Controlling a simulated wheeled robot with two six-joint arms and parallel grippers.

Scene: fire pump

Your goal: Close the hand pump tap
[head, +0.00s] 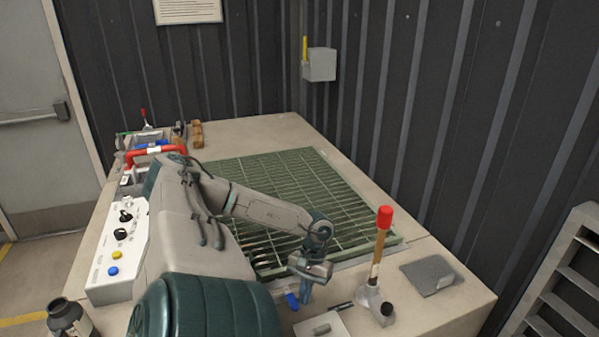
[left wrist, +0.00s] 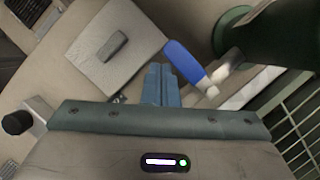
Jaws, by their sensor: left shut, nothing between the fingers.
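The tap's blue lever handle (left wrist: 185,62) shows in the left wrist view, joined to a pale metal fitting (left wrist: 212,90). In the head view the blue handle (head: 292,301) shows low, just left of my left gripper (head: 305,297), partly hidden by it. My left gripper's fingers (left wrist: 160,85) are shut with nothing between them. They point at the bench beside the handle; whether they touch it I cannot tell. The hand pump's wooden lever with a red grip (head: 378,248) stands upright to the right of the gripper. My right gripper is not in view.
A green grating (head: 345,208) covers the bench middle. A white plate with a grey handle (left wrist: 112,46) lies near the fingers. A dark green pipe (left wrist: 250,40) stands beyond the tap. A grey pad (head: 425,277) lies right; a control box (head: 115,245) stands left.

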